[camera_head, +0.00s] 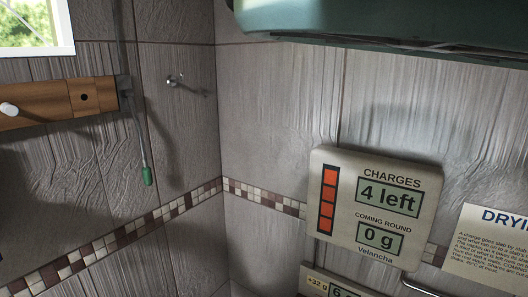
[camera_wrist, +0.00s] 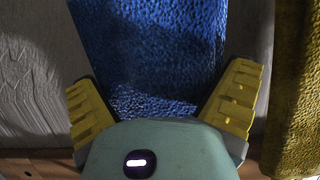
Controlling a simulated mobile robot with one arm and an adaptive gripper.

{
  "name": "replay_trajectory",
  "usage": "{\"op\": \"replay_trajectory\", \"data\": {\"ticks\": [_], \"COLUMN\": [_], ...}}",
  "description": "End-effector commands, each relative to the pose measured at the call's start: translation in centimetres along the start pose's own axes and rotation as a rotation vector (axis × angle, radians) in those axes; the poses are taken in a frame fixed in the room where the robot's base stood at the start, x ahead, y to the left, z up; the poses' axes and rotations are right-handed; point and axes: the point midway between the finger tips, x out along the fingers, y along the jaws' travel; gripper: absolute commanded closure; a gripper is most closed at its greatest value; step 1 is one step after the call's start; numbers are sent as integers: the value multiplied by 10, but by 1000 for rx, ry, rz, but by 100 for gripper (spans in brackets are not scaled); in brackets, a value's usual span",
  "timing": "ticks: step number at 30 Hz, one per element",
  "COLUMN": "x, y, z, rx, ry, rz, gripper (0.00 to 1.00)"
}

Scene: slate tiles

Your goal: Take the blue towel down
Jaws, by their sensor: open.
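The blue towel (camera_wrist: 150,50) shows in the wrist view, hanging in front of a grey wall. Its lower part in the picture lies between the two yellow fingers of my gripper (camera_wrist: 165,105). The fingers are spread wide, one on each side of the towel, and are not closed on it. I cannot tell whether either finger touches the cloth. The towel's top part in the picture runs out of view. Neither the blue towel nor my gripper shows in the head view.
A mustard-yellow towel (camera_wrist: 296,100) hangs close at the right of my gripper. In the head view, a wooden peg rail (camera_head: 60,100) is on the left wall, beside a cord with a green end (camera_head: 147,176). A charges display (camera_head: 372,205) is on the right wall.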

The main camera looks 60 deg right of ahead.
Motion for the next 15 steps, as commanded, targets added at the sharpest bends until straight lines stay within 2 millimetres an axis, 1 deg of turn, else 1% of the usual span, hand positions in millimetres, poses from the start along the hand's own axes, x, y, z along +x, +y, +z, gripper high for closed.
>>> {"op": "replay_trajectory", "data": {"ticks": [2, 3, 15], "x": [0, 0, 0], "y": [-1, -1, 0], "z": [0, 0, 0], "rx": [0, 0, 0], "ry": [1, 1, 1], "rz": [-1, -1, 0], "gripper": [0, 2, 44]}}
